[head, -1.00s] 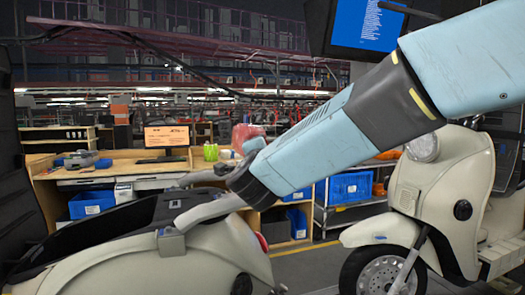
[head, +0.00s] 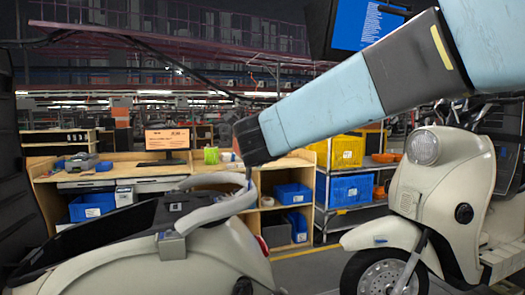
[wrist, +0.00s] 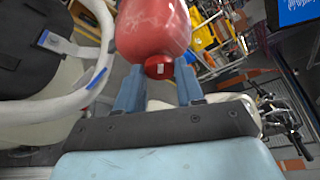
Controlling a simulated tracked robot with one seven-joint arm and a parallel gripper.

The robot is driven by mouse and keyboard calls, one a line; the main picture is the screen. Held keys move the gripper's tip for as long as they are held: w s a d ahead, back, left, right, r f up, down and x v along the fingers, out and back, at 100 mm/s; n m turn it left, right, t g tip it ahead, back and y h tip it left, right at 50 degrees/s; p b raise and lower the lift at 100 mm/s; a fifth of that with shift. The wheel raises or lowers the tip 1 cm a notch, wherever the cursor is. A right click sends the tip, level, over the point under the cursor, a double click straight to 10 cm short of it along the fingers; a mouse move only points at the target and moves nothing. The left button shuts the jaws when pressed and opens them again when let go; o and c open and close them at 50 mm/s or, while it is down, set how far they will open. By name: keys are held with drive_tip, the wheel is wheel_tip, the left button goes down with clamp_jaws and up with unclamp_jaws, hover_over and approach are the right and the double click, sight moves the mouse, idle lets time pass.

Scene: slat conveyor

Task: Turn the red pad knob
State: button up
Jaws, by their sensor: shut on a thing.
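In the wrist view a large, glossy red rounded pad (wrist: 153,28) fills the top centre. The short red pad knob (wrist: 159,68), with a small white mark on its face, sits at its near end. The two blue fingers of my gripper (wrist: 158,75) stand either side of this knob and are shut on it. In the head view my arm reaches in from the upper right and its dark end (head: 250,142) is above the left scooter's seat rail. The pad, the knob and my fingertips are hidden there.
A cream scooter body (head: 215,255) with a pale curved rail (head: 215,207) lies below my arm's end. Another cream scooter (head: 410,190) stands at right. Behind are a wooden workbench (head: 115,172), blue bins (head: 350,188) and a yellow bin (head: 347,151).

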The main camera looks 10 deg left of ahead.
drive_tip(key=shift+w+d+r+m+g+y, duration=0.15)
drive_tip(key=shift+m+g+y, duration=0.55)
drive_tip(key=shift+m, duration=0.85)
drive_tip(key=shift+d+f+m+g+y, duration=0.15)
drive_tip(key=shift+m+g+y, duration=0.5)
drive_tip(key=shift+m, duration=0.9)
drive_tip(key=shift+r, duration=0.1)
drive_tip(key=o, duration=1)
drive_tip(key=shift+o, duration=0.2)
drive_tip(key=shift+r, duration=0.1)
drive_tip(key=v, duration=1.3)
drive_tip(key=shift+s+d+r, duration=0.2)
